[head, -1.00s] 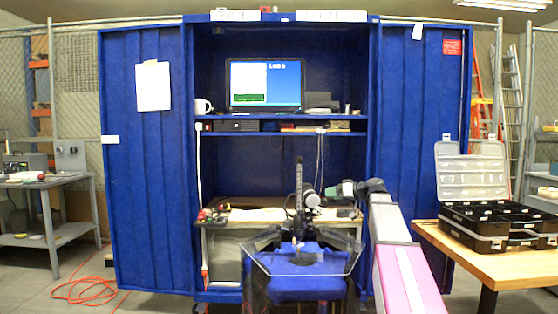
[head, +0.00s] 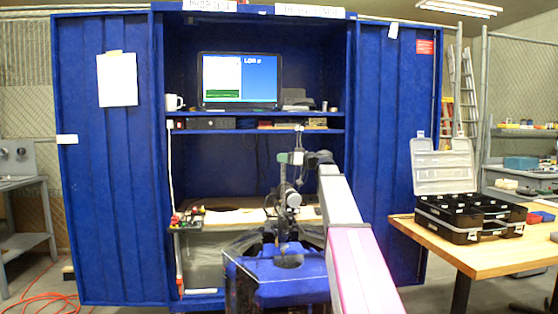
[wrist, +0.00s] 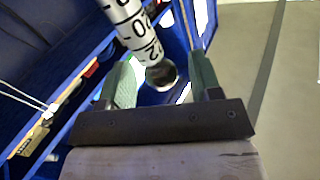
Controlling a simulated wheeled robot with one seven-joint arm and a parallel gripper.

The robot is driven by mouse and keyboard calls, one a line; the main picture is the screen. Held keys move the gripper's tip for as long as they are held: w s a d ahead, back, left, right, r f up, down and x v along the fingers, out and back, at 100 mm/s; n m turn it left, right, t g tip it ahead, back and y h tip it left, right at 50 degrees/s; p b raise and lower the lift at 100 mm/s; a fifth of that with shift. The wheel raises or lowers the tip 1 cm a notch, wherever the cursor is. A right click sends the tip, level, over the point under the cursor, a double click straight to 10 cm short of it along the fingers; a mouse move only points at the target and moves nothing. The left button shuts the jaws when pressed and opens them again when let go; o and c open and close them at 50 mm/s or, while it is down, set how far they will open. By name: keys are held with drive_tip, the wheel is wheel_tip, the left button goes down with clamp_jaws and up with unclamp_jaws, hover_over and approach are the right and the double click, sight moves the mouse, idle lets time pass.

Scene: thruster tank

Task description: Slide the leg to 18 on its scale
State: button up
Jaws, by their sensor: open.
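The leg (wrist: 135,30) is a white tube with black scale marks and numbers, seen at the top of the wrist view. The figures 20 and 22 are partly readable, and the tube ends in a dark round tip. My gripper (wrist: 160,88) has two green fingers spread apart, with the leg's tip showing in the gap between them. I cannot tell whether a finger touches it. In the head view my gripper (head: 284,158) is beside a thin dark upright post above the blue tank (head: 280,285). The leg cannot be made out clearly there.
A blue cabinet (head: 100,200) with open doors stands behind, with a monitor (head: 240,80) and mug on its shelf. A workbench (head: 225,216) with small items is below. At right, a wooden table (head: 455,255) carries an open black case (head: 470,218).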

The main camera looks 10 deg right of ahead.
drive_tip(key=shift+x, duration=1.4)
clamp_jaws()
wheel_tip(320, 180, down, 18)
drive_tip(key=shift+s, duration=0.1)
unclamp_jaws()
drive_tip(key=shift+d, duration=0.1)
drive_tip(key=v, duration=1)
drive_tip(key=shift+s+d, duration=0.25)
